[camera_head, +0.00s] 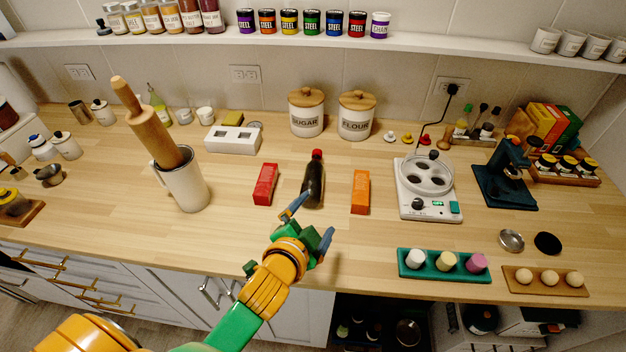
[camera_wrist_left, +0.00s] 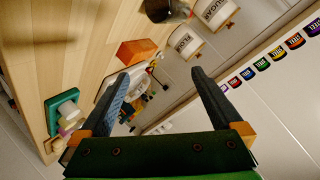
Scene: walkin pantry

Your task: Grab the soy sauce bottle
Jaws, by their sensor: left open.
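The soy sauce bottle (camera_head: 314,182) is dark with a red cap and stands upright on the wooden counter, between a red box and an orange box. A dark round-bodied object at the top edge of the left wrist view (camera_wrist_left: 166,9) looks like this bottle, mostly cut off. My left gripper (camera_head: 315,214) is in front of the bottle, on the near side of the counter. Its fingers are spread with nothing between them, as the left wrist view (camera_wrist_left: 160,74) also shows. I cannot tell whether a finger touches the bottle. My right gripper is not in view.
The red box (camera_head: 265,184) lies left of the bottle and the orange box (camera_head: 360,192) right. A white jug with a rolling pin (camera_head: 181,186) stands further left. A white hot-plate device (camera_head: 428,187) is at right. Sugar and flour canisters (camera_head: 306,112) stand behind.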

